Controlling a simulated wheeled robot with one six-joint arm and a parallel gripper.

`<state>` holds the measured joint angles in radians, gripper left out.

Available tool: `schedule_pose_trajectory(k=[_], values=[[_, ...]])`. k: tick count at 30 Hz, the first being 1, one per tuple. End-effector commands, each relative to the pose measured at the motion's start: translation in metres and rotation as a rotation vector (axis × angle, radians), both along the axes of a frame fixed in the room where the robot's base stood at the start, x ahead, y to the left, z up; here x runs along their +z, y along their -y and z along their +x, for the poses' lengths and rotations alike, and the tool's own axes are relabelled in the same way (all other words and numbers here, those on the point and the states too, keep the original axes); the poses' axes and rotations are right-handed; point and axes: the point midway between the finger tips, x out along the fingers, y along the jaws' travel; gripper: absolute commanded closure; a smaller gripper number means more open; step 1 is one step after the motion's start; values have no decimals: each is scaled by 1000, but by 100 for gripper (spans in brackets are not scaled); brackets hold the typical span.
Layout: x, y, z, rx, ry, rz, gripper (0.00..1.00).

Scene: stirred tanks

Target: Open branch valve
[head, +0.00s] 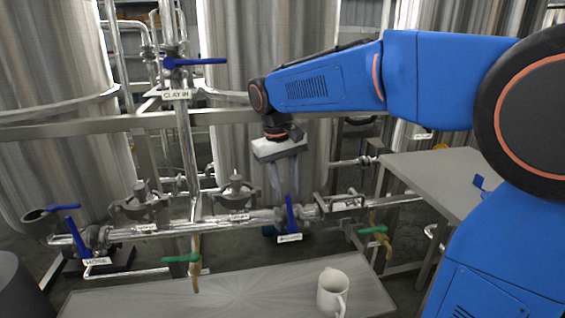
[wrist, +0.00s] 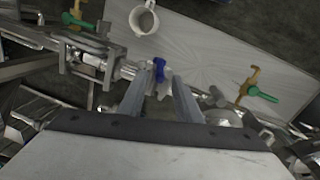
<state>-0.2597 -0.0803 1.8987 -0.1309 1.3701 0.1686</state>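A blue lever handle (head: 290,213) stands roughly upright on the horizontal steel pipe, with a white label (head: 289,238) below it; I cannot read the label for certain. My gripper (head: 277,190) hangs from above, its fingers pointing down close to the top of this handle. In the wrist view the two fingers (wrist: 159,86) are apart, with the blue handle (wrist: 158,70) showing in the gap near their tips. No contact on the handle is visible. Whether the handle is between the fingertips or just beyond them is hard to tell.
Another blue lever (head: 76,237) with a HOSE label is at left, and one (head: 195,61) labelled CLAY IN is higher up. Green-handled taps (head: 181,258) hang below the pipe. A white jug (head: 332,290) stands on the front metal table (head: 240,295). Steel tanks (head: 270,60) rise behind.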

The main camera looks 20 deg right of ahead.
Motion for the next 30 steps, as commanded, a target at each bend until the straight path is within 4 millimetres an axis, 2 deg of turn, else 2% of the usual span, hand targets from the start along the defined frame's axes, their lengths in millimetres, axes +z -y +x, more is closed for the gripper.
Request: schedule_pose_trajectory(k=[1,6,12,18,25,26,29,30], values=[[11,-2,1,1,4,1,69],[43,-6,1,0,3,1,69],[69,-10,2,0,2,0,69],[78,-11,1,0,0,0,69],[79,-11,1,0,0,0,69],[79,-11,1,0,0,0,71],[78,-12,1,3,-2,5,95],[78,-14,1,7,-5,11,100]])
